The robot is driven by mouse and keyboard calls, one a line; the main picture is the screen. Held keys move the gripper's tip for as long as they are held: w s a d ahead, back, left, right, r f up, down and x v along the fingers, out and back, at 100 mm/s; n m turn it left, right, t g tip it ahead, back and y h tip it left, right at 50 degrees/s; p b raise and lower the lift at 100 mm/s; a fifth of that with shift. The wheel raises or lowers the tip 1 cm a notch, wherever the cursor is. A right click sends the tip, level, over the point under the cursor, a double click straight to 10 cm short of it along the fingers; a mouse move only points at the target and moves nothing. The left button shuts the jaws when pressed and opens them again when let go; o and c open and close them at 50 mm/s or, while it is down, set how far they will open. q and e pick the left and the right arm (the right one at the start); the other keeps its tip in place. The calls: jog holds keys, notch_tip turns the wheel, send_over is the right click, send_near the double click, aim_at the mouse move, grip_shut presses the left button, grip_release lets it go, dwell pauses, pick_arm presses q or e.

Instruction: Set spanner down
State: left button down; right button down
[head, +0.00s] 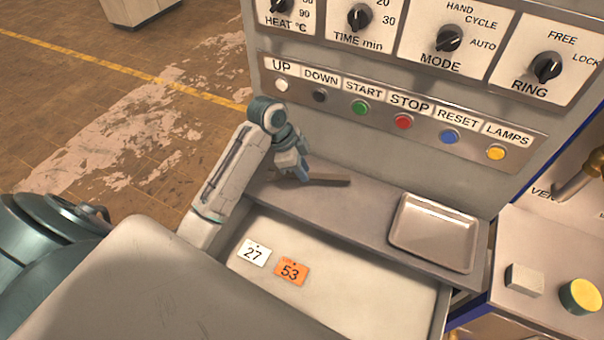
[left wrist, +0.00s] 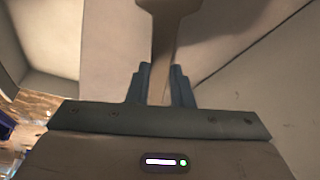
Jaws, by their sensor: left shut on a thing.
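The spanner (head: 325,180) is a flat brown-grey bar at the left end of the grey shelf (head: 370,207) under the button panel. My left gripper (head: 303,178) is shut on it near its left part. In the left wrist view the spanner (left wrist: 174,35) runs up between the two blue-grey fingers (left wrist: 161,85) and widens towards the top edge. The spanner is at or just above the shelf surface; I cannot tell whether it touches. My right gripper is in neither view.
An empty metal tray (head: 433,232) sits on the shelf's right part. Below is an open drawer (head: 330,270) with a white tag 27 (head: 254,252) and an orange tag 53 (head: 291,271). The button panel (head: 400,118) rises behind the shelf. The shelf's middle is clear.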

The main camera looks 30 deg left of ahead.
pick_arm(q)
notch_tip(320, 180, down, 3)
jog(key=shift+f+p, duration=0.1)
jog(key=shift+p, duration=0.7)
jog(key=shift+f, duration=0.15)
jog(key=c, duration=1.3)
grip_release()
jog(key=shift+f, duration=0.1)
jog(key=shift+a+r+b, duration=0.2)
jog(key=shift+r+b, duration=0.15)
jog(key=shift+r, duration=0.2)
jog(key=b+v, duration=0.2)
jog(key=v, duration=0.9)
jog(key=shift+b, duration=0.4)
jog(key=shift+d, duration=0.1)
